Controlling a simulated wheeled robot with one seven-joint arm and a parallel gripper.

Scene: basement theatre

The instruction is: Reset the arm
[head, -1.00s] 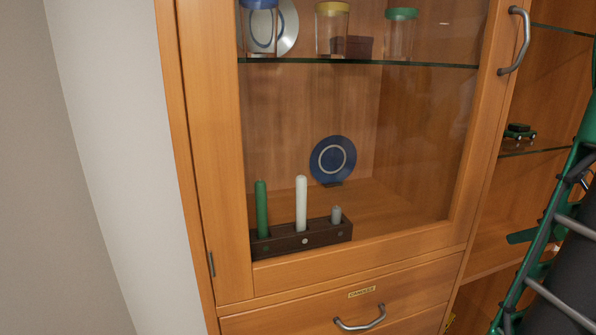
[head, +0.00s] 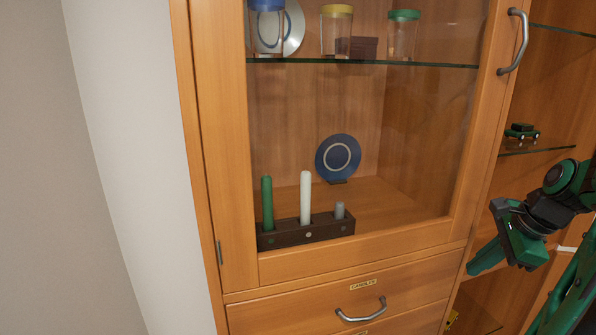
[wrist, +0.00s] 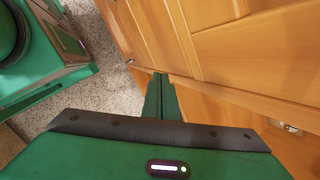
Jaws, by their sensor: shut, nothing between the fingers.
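My gripper (head: 474,268) shows at the right of the head view, in front of the right-hand shelves. Its green fingers point down and to the left. In the wrist view the two fingers (wrist: 160,78) lie together, shut and empty, over the speckled floor beside the wooden cabinet front. My arm bends above and behind the gripper at the right edge of the head view.
A wooden cabinet has a closed glass door with a grey handle (head: 517,42). Behind the glass are a candle holder (head: 308,234), a blue plate (head: 338,158) and lidded jars. A labelled drawer (head: 300,305) is shut below. A toy vehicle (head: 521,131) stands on the right shelf.

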